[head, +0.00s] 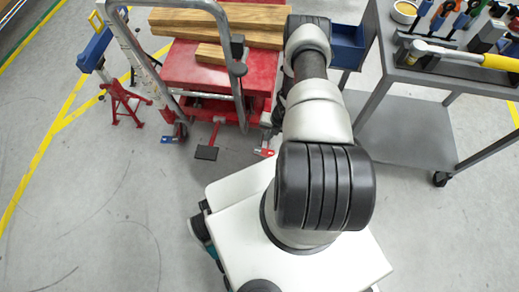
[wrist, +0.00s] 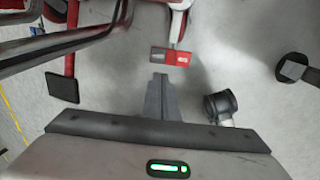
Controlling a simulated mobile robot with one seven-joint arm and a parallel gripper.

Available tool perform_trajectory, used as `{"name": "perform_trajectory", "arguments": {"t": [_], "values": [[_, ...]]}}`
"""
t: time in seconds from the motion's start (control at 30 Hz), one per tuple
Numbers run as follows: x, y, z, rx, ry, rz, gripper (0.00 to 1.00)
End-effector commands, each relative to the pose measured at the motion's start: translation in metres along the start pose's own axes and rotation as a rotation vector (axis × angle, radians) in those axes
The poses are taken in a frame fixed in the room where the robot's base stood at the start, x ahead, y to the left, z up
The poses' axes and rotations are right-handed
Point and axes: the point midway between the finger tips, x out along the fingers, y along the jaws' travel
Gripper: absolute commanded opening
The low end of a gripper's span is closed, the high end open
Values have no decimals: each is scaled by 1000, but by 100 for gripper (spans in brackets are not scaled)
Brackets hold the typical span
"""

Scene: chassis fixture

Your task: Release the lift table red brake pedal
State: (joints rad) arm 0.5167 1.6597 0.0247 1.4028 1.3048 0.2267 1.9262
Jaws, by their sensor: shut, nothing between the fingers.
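The red lift table (head: 195,68) stands at the upper middle of the head view, with a tubular handle on its left. Its red brake pedal (head: 264,152) is low at its near right corner. In the wrist view the red pedal (wrist: 170,56) is a small flat plate with a pale mark. My gripper (wrist: 160,78) is shut and empty, its tips just below the pedal in the picture. I cannot tell whether they touch or how high they are. In the head view my arm hides the gripper.
A wide black foot pedal (head: 206,152) sticks out left of the red one, and a blue pedal (head: 167,140) is further left. Wooden planks (head: 225,20) lie on the table. A grey tool cart (head: 400,125) stands right. A caster (wrist: 220,105) is near my fingers.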

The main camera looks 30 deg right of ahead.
Motion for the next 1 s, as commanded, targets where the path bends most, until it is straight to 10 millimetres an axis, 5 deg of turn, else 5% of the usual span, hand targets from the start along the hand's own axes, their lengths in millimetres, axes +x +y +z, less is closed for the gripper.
{"name": "perform_trajectory", "arguments": {"t": [0.33, 0.8, 1.0], "values": [[14, 0, 0, -6, 0, 0, 0], [110, 0, -1, -10, 1, 0, 0], [133, 0, 0, -8, 0, 0, 0]]}}
